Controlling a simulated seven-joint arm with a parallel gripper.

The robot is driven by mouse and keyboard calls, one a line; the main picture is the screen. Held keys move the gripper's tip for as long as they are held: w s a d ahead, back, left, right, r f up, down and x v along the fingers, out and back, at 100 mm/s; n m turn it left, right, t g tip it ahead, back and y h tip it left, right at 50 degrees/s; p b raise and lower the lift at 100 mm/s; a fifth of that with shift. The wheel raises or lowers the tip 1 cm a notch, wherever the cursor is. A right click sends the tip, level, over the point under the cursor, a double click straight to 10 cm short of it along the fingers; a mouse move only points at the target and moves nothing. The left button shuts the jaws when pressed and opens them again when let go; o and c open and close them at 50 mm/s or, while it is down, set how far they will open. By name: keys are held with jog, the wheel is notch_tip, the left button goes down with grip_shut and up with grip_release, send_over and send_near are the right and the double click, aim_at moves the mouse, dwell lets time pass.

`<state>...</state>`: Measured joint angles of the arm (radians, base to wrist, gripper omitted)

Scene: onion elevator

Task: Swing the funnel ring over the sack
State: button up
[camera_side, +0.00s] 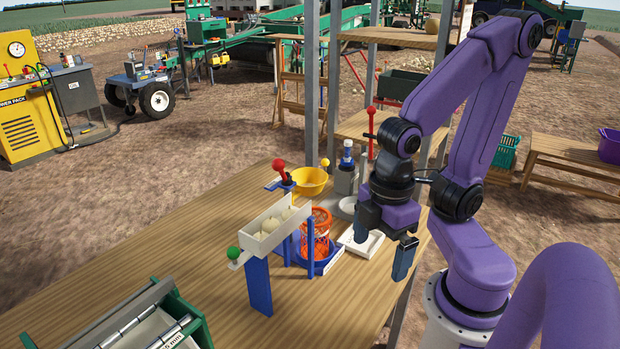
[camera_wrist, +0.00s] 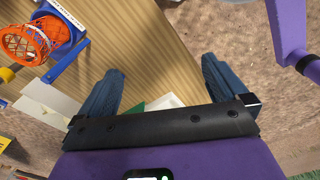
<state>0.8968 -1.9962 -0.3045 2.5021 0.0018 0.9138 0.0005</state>
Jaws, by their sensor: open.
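The yellow funnel ring (camera_side: 309,182) sits in the side view behind the orange mesh sack, to one side of its mouth, with a small yellow knob (camera_side: 325,162) at its rim. The sack (camera_side: 318,245) hangs open in a blue stand (camera_side: 303,262). The wrist view shows the sack (camera_wrist: 27,45) at upper left and a yellow knob (camera_wrist: 7,74) at the left edge. My gripper (camera_side: 383,243) is open and empty, to the right of the sack near the table's edge. It is apart from the funnel ring.
A pale trough (camera_side: 272,232) with onions stands left of the sack. A red-knobbed lever (camera_side: 279,168) and a grey post device (camera_side: 345,181) stand nearby. A white tray (camera_side: 358,243) lies close to my gripper.

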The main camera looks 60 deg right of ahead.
jog(key=shift+w+a, duration=0.1)
jog(key=shift+w, duration=0.1)
jog(key=c, duration=0.8)
jog(key=w+r+m, duration=0.1)
jog(key=w+m, duration=0.1)
jog(key=w, duration=0.1)
jog(key=w+r+m, duration=0.1)
jog(key=w, duration=0.3)
jog(key=w+r+m, duration=0.2)
jog(key=w, duration=0.2)
jog(key=shift+w+m, duration=0.15)
jog(key=shift+m, duration=0.15)
jog(key=shift+c, duration=0.6)
jog(key=w+d+r+m+y, duration=0.1)
jog(key=w+d+r+m, duration=0.3)
jog(key=w+d, duration=0.55)
jog(key=w+d+r+m, duration=0.2)
jog(key=w+d+m, duration=0.4)
jog(key=w+d, duration=0.3)
jog(key=s+d+m+t, duration=0.15)
jog(key=d+m, duration=0.35)
jog(key=d, duration=1.3)
jog(key=a+f, duration=0.1)
jog(key=f, duration=0.4)
jog(key=w+a+f, duration=0.1)
jog(key=f, duration=0.4)
jog(key=w+a+f, duration=0.1)
jog(key=f, duration=0.4)
jog(key=shift+f, duration=0.25)
grip_shut()
